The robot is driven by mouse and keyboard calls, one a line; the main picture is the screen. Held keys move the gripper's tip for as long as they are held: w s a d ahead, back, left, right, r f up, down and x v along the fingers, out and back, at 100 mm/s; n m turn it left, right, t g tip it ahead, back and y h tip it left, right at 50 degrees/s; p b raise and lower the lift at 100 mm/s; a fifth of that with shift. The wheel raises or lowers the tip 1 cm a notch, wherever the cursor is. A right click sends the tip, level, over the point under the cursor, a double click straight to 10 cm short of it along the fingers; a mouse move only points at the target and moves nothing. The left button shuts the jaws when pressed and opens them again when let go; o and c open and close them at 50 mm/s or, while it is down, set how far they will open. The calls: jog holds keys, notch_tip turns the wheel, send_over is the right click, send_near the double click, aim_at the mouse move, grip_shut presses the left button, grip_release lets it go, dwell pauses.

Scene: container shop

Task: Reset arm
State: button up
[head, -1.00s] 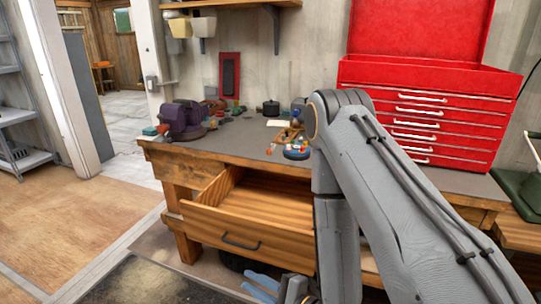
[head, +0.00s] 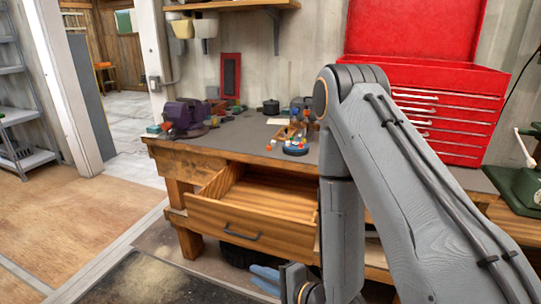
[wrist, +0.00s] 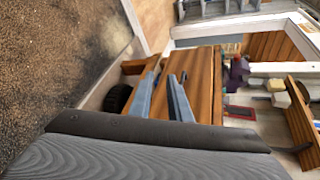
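My gripper shows at the bottom of the head view (head: 266,277) as blue fingers, low in front of the workbench and below the open drawer (head: 250,222). In the wrist view its two blue-grey fingers (wrist: 163,78) stand apart with nothing between them, so it is open and empty. The wooden drawer front is behind them in that view. My grey arm is bent, with its elbow high in front of the bench, and it hides part of the bench and the red tool chest.
The workbench (head: 235,140) carries a purple vise (head: 183,117) at left and small items in the middle. A red tool chest (head: 455,110) with its lid up stands at right. A green machine (head: 522,185) is at far right. The floor at left is clear.

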jog(key=w+d+r+n+g+h, duration=0.1)
jog(key=w+d+r+n+h, duration=0.2)
jog(key=d, duration=0.5)
jog(key=w+d+r+n+g+h, duration=0.1)
jog(key=d+r+n+g+h, duration=0.15)
jog(key=d+n+h, duration=0.35)
jog(key=s+d+r+n+g+h, duration=0.1)
jog(key=s+d+r+g, duration=0.3)
jog(key=s+d+r, duration=0.4)
jog(key=s+r+n, duration=0.1)
jog(key=s+r, duration=0.1)
jog(key=s, duration=0.2)
jog(key=shift+s+r+n, duration=0.3)
jog(key=shift+s+r, duration=0.05)
